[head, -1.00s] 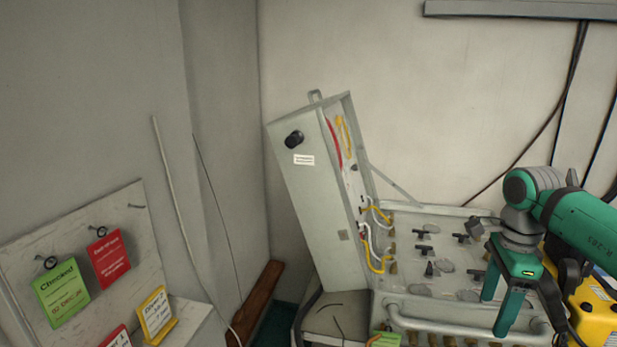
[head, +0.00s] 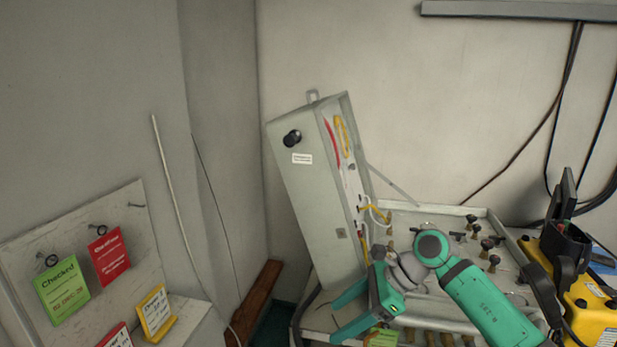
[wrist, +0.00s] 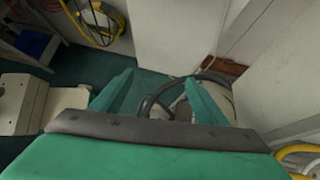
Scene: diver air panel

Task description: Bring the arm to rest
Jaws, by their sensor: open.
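My gripper (head: 342,312) is green and sits in front of the open case's lower left, at the lower middle of the head view. Its two fingers are spread apart with nothing between them. In the wrist view my gripper (wrist: 160,95) points down toward the green floor, with a dark hose and a pale rounded thing beyond the fingers. My arm reaches in from the lower right, bent at the wrist, over the front of the panel.
The open air panel case (head: 455,218) holds several black knobs; its lid (head: 315,190) stands raised. A yellow unit (head: 590,310) is at right. A tag board (head: 120,215) with green and red tags is at left. A brown plank (head: 257,300) leans in the corner.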

